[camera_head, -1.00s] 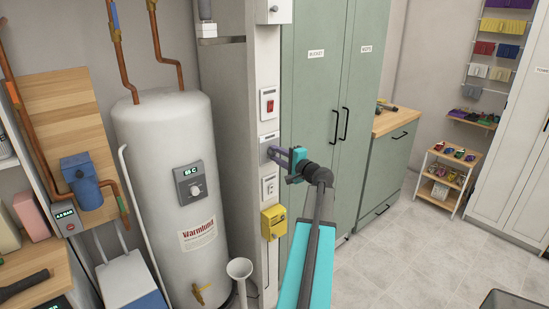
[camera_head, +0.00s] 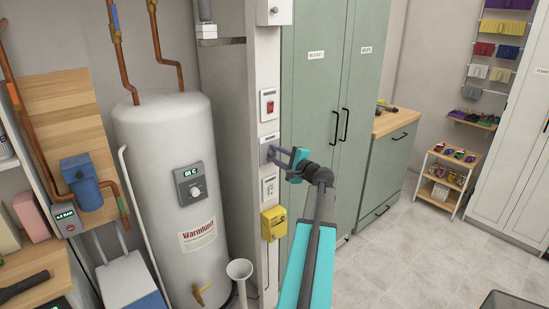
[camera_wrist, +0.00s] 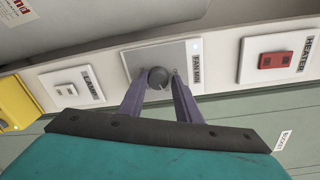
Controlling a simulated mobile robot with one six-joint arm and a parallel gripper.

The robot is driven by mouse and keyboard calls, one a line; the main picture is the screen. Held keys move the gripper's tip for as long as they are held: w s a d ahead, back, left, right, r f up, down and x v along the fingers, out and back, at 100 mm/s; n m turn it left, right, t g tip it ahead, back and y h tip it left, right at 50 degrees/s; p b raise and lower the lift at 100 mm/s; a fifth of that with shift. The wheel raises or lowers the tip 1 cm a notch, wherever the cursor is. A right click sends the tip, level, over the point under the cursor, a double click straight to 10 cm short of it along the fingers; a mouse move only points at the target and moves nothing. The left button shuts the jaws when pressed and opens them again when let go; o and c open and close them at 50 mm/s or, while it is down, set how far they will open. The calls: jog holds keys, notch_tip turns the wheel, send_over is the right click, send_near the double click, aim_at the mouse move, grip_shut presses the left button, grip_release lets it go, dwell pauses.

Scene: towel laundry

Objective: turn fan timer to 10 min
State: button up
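The fan timer is a light grey plate labelled FAN MIN with a round dark knob (camera_wrist: 158,77) in its middle; its scale marks are too small to read. In the head view the timer plate (camera_head: 268,148) is on the narrow wall panel, partly covered by my gripper (camera_head: 274,154). In the wrist view the two purple fingers of my gripper (camera_wrist: 161,78) stand on either side of the knob. The left finger lies against or very near it, and a thin gap seems to show at the right finger. I cannot tell whether they pinch it.
A heater switch (camera_wrist: 292,60) with a red rocker and another labelled switch plate (camera_wrist: 72,88) flank the timer. A yellow box (camera_head: 273,223) is below on the same panel. The white water tank (camera_head: 165,150) stands left, green cabinets (camera_head: 315,110) right.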

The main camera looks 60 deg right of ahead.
jog(key=shift+o, duration=1.2)
jog(key=shift+f, duration=0.1)
jog(key=shift+s+a, duration=0.2)
jog(key=shift+s, duration=0.25)
jog(key=b+v, duration=0.4)
jog(key=v, duration=0.8)
jog(key=shift+s, duration=0.35)
jog(key=shift+a, duration=0.15)
